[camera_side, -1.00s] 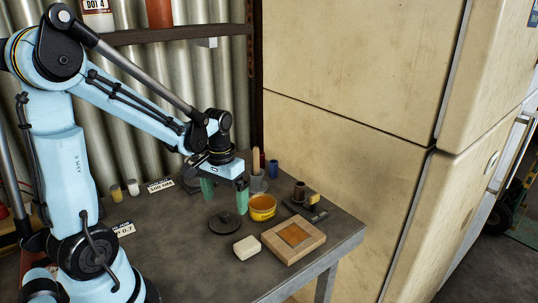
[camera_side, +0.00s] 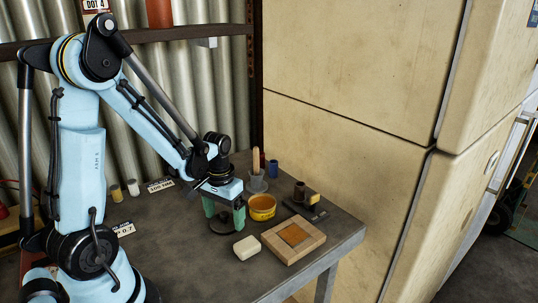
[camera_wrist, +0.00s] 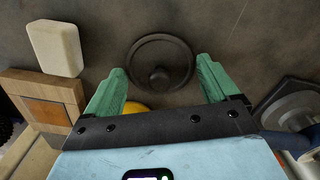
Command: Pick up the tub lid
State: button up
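The tub lid (camera_wrist: 160,48) is a dark round disc with a raised knob at its middle, lying flat on the table. In the side view the tub lid (camera_side: 217,231) is mostly hidden behind my gripper. My gripper (camera_side: 224,220) is low over the lid with its green fingers apart. In the wrist view my gripper (camera_wrist: 160,80) is open and empty, one finger to each side of the knob; I cannot tell whether the fingers touch the lid. The yellow tub (camera_side: 262,208) stands open just right of my gripper, with orange-brown contents.
A cream block (camera_side: 247,247) lies in front of the lid. A wooden block with an orange inset (camera_side: 293,240) is near the table's right edge. A cup with a wooden handle (camera_side: 257,180), a blue cylinder (camera_side: 274,169) and a dark tool (camera_side: 306,208) stand behind. The table's front left is clear.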

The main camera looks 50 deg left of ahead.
aim_at(224, 213)
jog(key=c, duration=0.5)
jog(key=shift+r, duration=0.1)
jog(key=shift+r, duration=0.8)
notch_tip(224, 213, up, 3)
jog(key=shift+f, duration=0.2)
jog(key=s+d+r, duration=0.1)
jog(key=d+r, duration=0.5)
jog(key=d, duration=0.5)
jog(key=w+a, duration=0.9)
jog(key=w, duration=0.2)
jog(key=shift+d+f, duration=0.15)
jog(key=shift+f, duration=1.25)
jog(key=shift+d+f, duration=0.1)
jog(key=shift+f, duration=1.25)
